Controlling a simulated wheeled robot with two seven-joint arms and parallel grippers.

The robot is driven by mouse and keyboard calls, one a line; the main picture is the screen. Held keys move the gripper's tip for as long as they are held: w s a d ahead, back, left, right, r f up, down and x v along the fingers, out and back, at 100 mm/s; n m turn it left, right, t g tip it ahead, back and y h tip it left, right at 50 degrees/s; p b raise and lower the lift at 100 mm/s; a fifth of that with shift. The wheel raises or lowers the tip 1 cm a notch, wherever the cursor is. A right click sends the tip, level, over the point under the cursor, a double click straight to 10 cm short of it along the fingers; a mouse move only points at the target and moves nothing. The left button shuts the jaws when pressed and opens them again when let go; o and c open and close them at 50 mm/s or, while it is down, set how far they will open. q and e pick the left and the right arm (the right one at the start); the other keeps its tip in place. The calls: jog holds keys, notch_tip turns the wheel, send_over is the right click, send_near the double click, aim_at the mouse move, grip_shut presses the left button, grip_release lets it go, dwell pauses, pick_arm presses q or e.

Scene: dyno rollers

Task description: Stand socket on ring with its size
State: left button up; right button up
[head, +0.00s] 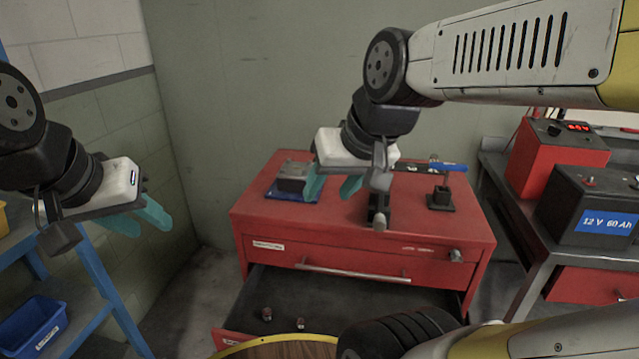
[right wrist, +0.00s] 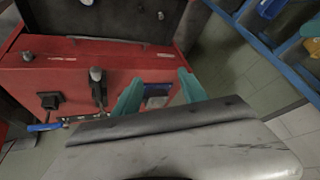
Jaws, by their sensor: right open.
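Two small metallic pieces that look like sockets stand in the open dark drawer, one at the left (head: 267,314) and a smaller one to its right (head: 300,323). They also show at the top of the right wrist view (right wrist: 87,3) (right wrist: 160,15). I cannot make out size marks or any ring. My right gripper (head: 331,194) is open and empty above the red cabinet top; its teal fingers are spread in the right wrist view (right wrist: 160,92). My left gripper (head: 152,228) is at the left, its fingers apart and empty, away from the cabinet.
The red cabinet (head: 350,245) carries a dark block (head: 293,171) on a blue base, a black upright stand (head: 379,212), a black square-based holder (head: 440,200) and a blue-handled tool (head: 447,167). A bench with a battery (head: 595,205) stands right; a blue rack (head: 100,270) stands left.

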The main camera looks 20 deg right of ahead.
jog(key=w+d+f+m+h, duration=0.1)
jog(key=w+d, duration=0.2)
jog(key=w, duration=0.4)
jog(key=w+d+f+m+g, duration=0.1)
jog(key=w+d, duration=0.2)
jog(key=w, duration=0.4)
jog(key=w+d+f+m+h, duration=0.1)
jog(key=w+d, duration=0.2)
jog(key=w, duration=0.3)
jog(key=w+d+f+m, duration=0.1)
jog(key=w+d+f, duration=0.2)
jog(key=w+f, duration=0.2)
jog(key=w+d+f+h, duration=0.1)
jog(key=w+d+f, duration=0.2)
jog(key=w+f, duration=0.3)
jog(key=w+d+f+m+g+h, duration=0.1)
jog(key=w+d+f, duration=0.2)
jog(key=w+f, duration=0.2)
jog(key=shift+w+d+f+m, duration=0.15)
jog(key=shift+w+f, duration=0.05)
jog(key=shift+f, duration=0.55)
jog(key=shift+w+d+f+m, duration=0.15)
jog(key=shift+w+f, duration=0.05)
jog(key=shift+f, duration=0.55)
jog(key=shift+c, duration=0.2)
grip_shut()
